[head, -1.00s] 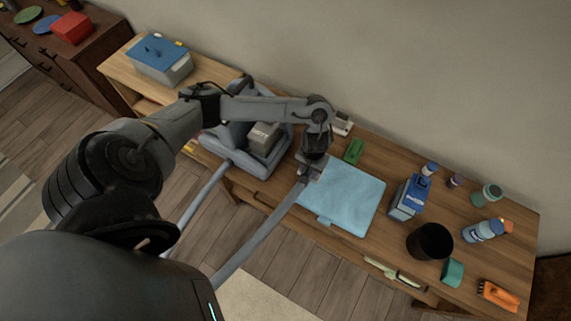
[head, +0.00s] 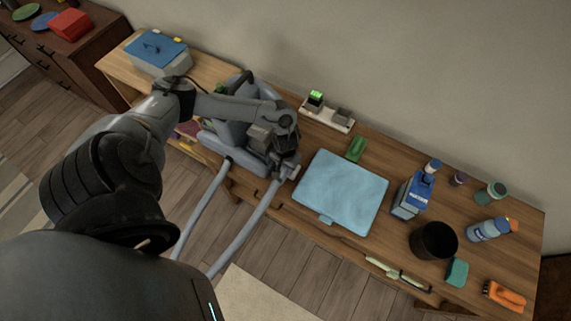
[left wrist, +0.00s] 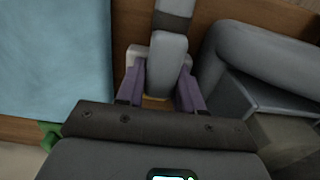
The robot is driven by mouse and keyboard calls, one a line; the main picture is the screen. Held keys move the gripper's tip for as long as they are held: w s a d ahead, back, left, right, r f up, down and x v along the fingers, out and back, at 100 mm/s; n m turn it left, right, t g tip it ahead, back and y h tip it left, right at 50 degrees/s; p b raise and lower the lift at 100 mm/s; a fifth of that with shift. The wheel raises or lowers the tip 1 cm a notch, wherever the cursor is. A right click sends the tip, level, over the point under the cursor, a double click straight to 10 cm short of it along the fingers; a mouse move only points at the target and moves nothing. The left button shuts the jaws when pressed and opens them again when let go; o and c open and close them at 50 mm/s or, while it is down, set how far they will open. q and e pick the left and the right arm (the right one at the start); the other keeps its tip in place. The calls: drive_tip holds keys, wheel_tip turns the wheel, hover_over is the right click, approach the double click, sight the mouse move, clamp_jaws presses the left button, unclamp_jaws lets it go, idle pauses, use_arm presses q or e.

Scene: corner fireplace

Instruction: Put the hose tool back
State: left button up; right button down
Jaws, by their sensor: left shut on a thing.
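The hose tool (head: 262,205) is a long grey tube; its upper end is in my left gripper (head: 289,173), and its lower part runs down past the table's front edge. The left wrist view shows my left gripper (left wrist: 160,92) with purple fingers shut on either side of the grey tool (left wrist: 167,60). The grey machine (head: 222,140) stands on the table just left of the gripper, partly hidden by my arm. A grey hose (head: 200,208) hangs from its front. Whether the tool touches the machine I cannot tell. My right gripper is not in view.
A light blue folded cloth (head: 340,190) lies right of the gripper. A white charger (head: 328,115) and a green brush-like item (head: 356,148) lie behind it. A blue carton (head: 412,195), bottles and a black cup (head: 433,241) stand further right.

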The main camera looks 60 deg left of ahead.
use_arm(q)
drive_tip(key=shift+f, duration=0.3)
drive_tip(key=shift+f, duration=0.1)
drive_tip(key=o, duration=1)
